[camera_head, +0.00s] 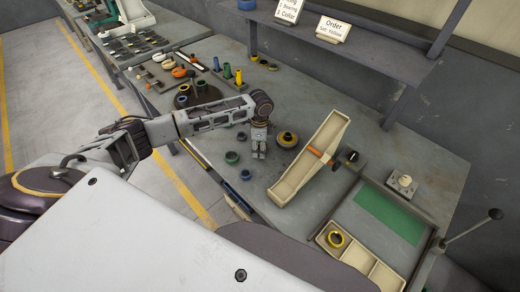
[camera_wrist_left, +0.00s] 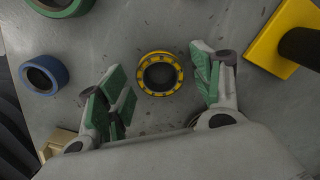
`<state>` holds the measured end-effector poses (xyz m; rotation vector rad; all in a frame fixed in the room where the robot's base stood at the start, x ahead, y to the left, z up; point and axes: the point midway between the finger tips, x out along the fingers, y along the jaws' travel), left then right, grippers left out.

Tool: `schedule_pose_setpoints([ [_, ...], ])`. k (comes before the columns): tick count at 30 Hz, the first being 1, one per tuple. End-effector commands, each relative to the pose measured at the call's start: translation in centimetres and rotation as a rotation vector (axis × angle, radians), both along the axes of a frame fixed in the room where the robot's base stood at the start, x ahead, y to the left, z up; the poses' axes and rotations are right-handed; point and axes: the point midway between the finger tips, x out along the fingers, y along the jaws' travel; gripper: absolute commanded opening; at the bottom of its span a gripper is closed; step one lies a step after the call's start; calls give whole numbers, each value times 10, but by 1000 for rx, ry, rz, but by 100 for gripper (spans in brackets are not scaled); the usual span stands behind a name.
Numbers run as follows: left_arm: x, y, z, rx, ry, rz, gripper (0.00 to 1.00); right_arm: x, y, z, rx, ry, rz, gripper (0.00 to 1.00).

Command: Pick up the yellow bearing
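The yellow bearing (camera_wrist_left: 142,76), a yellow ring with a dark centre, lies flat on the grey table in the left wrist view. My left gripper (camera_wrist_left: 162,88) is open, with its green-padded fingers on either side of the bearing and apart from it. In the head view my left gripper (camera_head: 259,154) points down over the table, and I cannot make out the bearing beneath it. My right gripper is not in view.
A blue ring (camera_wrist_left: 31,80) and a green ring lie left of the gripper; a yellow block (camera_wrist_left: 268,52) with a dark post is right. In the head view a long cream tray (camera_head: 285,188) stands right of the gripper. Another yellow ring (camera_head: 330,233) sits in a compartmented box.

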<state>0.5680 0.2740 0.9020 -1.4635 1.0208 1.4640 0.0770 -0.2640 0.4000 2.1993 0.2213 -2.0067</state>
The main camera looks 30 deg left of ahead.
Motion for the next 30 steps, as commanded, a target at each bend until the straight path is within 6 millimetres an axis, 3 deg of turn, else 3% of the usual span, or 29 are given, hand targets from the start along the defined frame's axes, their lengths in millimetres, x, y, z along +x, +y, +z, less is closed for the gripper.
schedule_pose_setpoints([
  [1,0,0,0,0,0,0,54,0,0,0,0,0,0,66],
  [10,0,0,0,-1,0,0,17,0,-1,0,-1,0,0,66],
  [22,1,0,7,-1,-1,0,17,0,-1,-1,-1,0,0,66],
  [30,1,0,36,-1,-4,-1,17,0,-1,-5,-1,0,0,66],
])
